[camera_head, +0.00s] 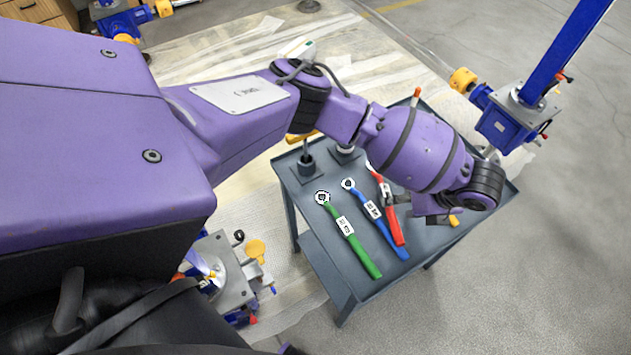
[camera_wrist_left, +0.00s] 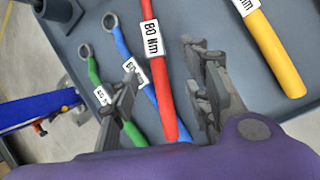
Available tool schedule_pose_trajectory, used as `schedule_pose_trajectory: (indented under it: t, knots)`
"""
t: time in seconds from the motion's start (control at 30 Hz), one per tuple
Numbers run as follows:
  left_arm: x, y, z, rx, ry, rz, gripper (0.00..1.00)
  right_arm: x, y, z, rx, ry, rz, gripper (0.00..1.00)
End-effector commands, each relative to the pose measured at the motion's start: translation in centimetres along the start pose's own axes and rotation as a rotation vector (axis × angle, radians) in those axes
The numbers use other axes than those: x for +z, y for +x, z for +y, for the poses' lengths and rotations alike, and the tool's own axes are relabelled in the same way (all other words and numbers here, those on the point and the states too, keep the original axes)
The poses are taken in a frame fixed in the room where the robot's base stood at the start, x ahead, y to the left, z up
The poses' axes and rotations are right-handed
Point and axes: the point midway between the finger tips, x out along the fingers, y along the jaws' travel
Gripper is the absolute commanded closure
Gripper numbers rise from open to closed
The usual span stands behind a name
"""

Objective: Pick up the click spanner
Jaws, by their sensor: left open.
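Several click spanners lie on the grey table. The red one (camera_head: 396,227) carries a white label reading 80 Nm in the left wrist view (camera_wrist_left: 161,88). Beside it lie a blue one (camera_head: 384,232) and a green one (camera_head: 358,252), both with white labels. A yellow one (camera_wrist_left: 275,52) lies on the other side of the red; in the head view my arm mostly hides it. My left gripper (camera_wrist_left: 158,72) is open over the table, one finger on each side of the red handle in the wrist view. Touch with it cannot be told. My right gripper is out of view.
The grey table (camera_head: 340,290) stands on a concrete floor, its front left corner bare. Dark round pieces (camera_head: 306,163) stand at its back left. Blue screw jacks (camera_head: 508,118) stand right of the table and at lower left (camera_head: 222,275).

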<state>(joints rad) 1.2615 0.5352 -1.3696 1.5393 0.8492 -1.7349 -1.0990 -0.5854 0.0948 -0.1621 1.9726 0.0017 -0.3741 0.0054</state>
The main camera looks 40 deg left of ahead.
Motion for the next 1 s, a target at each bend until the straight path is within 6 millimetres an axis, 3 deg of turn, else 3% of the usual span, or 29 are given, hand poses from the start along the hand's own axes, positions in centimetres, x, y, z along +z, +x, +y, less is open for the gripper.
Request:
schedule_pose_trajectory:
  t: [0.2, 0.5, 0.83, 1.0]
  knots:
    - [-0.1, 3.3, 0.4, 0.004, 0.001, 0.004, 0.56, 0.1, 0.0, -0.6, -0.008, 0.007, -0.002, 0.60]
    - [0.0, 3.8, 0.3, 0.001, 0.000, 0.003, 0.56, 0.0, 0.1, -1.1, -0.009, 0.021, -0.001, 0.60]
    - [0.0, 3.7, 0.3, -0.001, 0.000, 0.003, 0.98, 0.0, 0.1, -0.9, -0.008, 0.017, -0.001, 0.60]
    - [0.0, 3.7, 0.2, -0.002, 0.000, 0.002, 1.00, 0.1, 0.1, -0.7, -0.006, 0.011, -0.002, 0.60]
